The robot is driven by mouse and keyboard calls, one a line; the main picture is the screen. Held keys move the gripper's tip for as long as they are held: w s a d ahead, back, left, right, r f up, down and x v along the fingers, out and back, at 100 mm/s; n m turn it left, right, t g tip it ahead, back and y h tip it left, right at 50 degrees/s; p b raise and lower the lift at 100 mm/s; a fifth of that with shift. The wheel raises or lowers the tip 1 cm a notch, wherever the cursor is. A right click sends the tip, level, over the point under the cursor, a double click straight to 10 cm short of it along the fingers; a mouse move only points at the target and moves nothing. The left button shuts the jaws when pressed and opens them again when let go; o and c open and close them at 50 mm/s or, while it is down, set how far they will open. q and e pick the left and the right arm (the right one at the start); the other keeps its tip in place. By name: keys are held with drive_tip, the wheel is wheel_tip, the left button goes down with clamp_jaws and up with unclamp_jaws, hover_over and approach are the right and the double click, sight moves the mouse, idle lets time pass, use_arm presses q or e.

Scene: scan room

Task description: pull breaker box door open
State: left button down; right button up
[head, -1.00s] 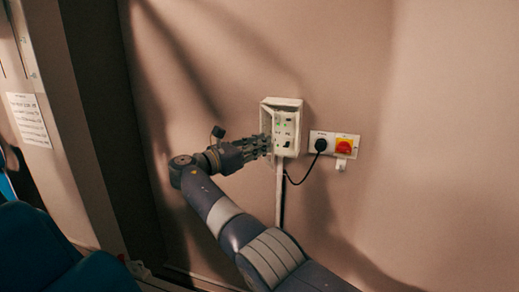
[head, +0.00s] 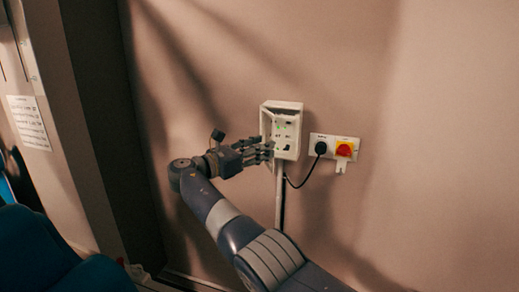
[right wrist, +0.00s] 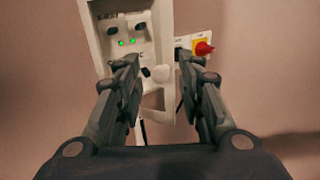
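The white breaker box (head: 287,108) is mounted on the wall at the middle of the head view. Its front panel with green lights and dark knobs is visible, and a thin slanted pale edge shows at its left side; I cannot tell clearly how far the door stands open. My right gripper (head: 269,152) is at the box's lower left edge, fingers pointing right. In the right wrist view the box (right wrist: 97,35) is ahead, and the right gripper (right wrist: 157,72) has its fingers apart, with a white edge between them. Contact is unclear. My left gripper is out of view.
A wall plate with a black plug (head: 320,147) and a red and yellow switch (head: 344,149) is right of the box. A black cable hangs from the plug. A white conduit (head: 280,200) runs down below the box. Blue seating (head: 35,255) is at lower left.

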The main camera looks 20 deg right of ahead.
drive_tip(key=v, duration=0.7)
drive_tip(key=shift+a, duration=0.15)
drive_tip(key=shift+c, duration=0.2)
